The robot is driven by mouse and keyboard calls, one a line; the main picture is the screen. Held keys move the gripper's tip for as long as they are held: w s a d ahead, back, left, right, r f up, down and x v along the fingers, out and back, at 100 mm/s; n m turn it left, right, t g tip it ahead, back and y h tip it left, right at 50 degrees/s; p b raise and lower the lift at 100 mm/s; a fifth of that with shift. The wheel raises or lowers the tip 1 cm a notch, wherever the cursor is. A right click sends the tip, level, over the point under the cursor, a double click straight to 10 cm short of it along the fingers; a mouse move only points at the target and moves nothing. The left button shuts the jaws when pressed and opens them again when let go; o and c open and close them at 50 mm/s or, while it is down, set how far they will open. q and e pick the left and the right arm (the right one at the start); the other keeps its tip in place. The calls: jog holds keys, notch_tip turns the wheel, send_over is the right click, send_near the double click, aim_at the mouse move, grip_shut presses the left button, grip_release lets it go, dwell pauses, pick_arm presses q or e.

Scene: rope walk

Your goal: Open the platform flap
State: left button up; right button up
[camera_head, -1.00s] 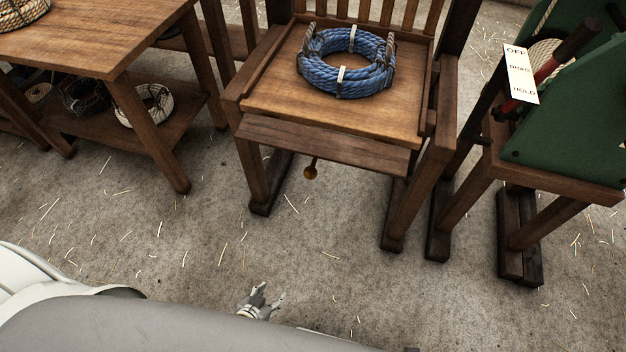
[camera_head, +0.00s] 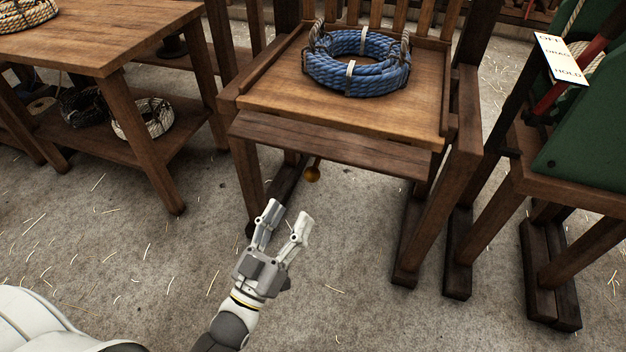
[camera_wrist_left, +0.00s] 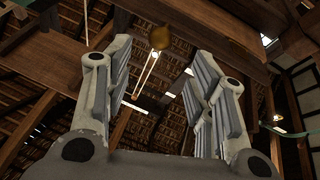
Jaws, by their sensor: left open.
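The wooden platform (camera_head: 350,103) stands like a chair, with a coil of blue rope on it. A brown flap (camera_head: 335,145) runs along its front edge and looks down, sloping outward. A small amber knob (camera_head: 312,174) hangs below the flap; it also shows in the left wrist view (camera_wrist_left: 160,38), above and between the fingers. My left gripper (camera_head: 287,222) is open and empty, in front of and below the knob, fingers pointing up toward it. It does not touch the knob. The fingers also show in the left wrist view (camera_wrist_left: 162,85). My right gripper is not in view.
The blue rope coil (camera_head: 357,62) lies on the platform. A wooden table (camera_head: 95,40) with a lower shelf of rope coils stands at left. A green-sided stand (camera_head: 590,140) with a label reading OFF, DRAG, HOLD (camera_head: 562,62) is at right. The floor in front is clear.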

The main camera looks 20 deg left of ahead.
aim_at(308, 181)
pick_arm(q)
jog(key=x, duration=0.9)
jog(key=shift+w+d+r+b, duration=0.1)
jog(key=shift+w+b, duration=0.15)
jog(key=shift+b, duration=0.05)
jog(key=shift+w+d+r, duration=0.1)
jog(key=shift+w+r, duration=0.05)
jog(key=shift+w, duration=0.3)
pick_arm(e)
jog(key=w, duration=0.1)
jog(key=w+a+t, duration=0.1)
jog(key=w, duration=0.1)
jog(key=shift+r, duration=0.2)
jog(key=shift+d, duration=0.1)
pick_arm(q)
grip_shut()
